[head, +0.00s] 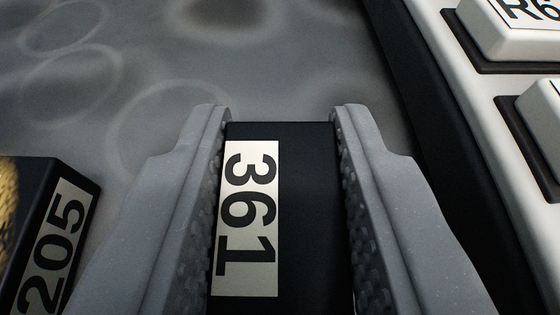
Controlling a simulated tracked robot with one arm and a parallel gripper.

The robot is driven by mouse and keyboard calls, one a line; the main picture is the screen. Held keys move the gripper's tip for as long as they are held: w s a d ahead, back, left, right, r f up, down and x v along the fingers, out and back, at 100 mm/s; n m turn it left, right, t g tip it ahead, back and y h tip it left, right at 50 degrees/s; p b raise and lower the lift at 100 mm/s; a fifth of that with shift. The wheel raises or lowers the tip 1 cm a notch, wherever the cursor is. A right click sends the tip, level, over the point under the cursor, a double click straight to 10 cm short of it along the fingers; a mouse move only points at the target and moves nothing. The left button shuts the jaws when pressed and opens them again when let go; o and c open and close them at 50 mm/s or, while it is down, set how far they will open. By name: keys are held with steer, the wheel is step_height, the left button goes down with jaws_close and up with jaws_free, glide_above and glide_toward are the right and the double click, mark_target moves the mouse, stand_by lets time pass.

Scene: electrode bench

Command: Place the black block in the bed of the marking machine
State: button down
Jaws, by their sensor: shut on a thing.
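A black block (310,220) with a pale label reading "361" is between the two grey fingers of my gripper (282,125) in the head view. My gripper is shut on it, with a textured finger pad against each side. The near end of the block is cut off by the bottom edge of the picture. I see no bed of a marking machine that I can make out for sure.
Another dark block (80,180) with a label "205" and a golden patch is at the lower left. At the right is a white panel with a black side (400,60) and raised white keys (515,30), one marked "R6". The grey, ring-stained surface (230,50) ahead is clear.

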steer(key=shift+f, duration=0.15)
steer(key=c, duration=1.1)
jaws_free()
steer(key=p+v, duration=0.1)
steer(key=v, duration=0.6)
steer(key=p+v, duration=0.2)
steer(key=v, duration=0.4)
steer(key=shift+s+d+r, duration=0.2)
steer(key=shift+s+r, duration=0.05)
steer(key=shift+s, duration=0.15)
steer(key=shift+r, duration=0.1)
